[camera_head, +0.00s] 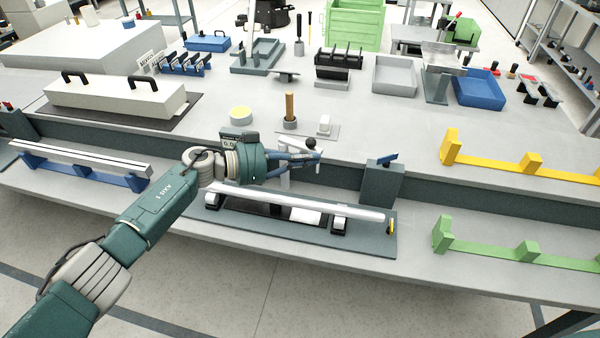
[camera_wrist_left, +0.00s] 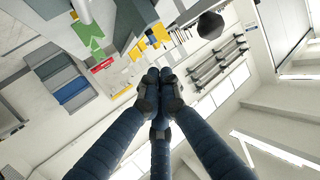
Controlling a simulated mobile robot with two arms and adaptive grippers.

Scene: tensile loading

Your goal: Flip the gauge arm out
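A pale gauge arm (camera_head: 288,150) with a black ball knob (camera_head: 310,143) stands behind a long metal bar (camera_head: 290,204). The bar lies along a dark fixture plate (camera_head: 370,243). My left gripper (camera_head: 318,158) is in front of the gauge arm and partly hides it, its fingertips just below the knob. In the left wrist view its blue fingers (camera_wrist_left: 155,82) come together at the tips with nothing seen between them. A dark faceted knob (camera_wrist_left: 210,25) shows there, apart from the fingertips. My right gripper is not in view.
A wooden-handled tool (camera_head: 290,108) and a yellow-topped round pot (camera_head: 240,115) stand behind. Green (camera_head: 490,252) and yellow (camera_head: 490,160) brackets lie to the right.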

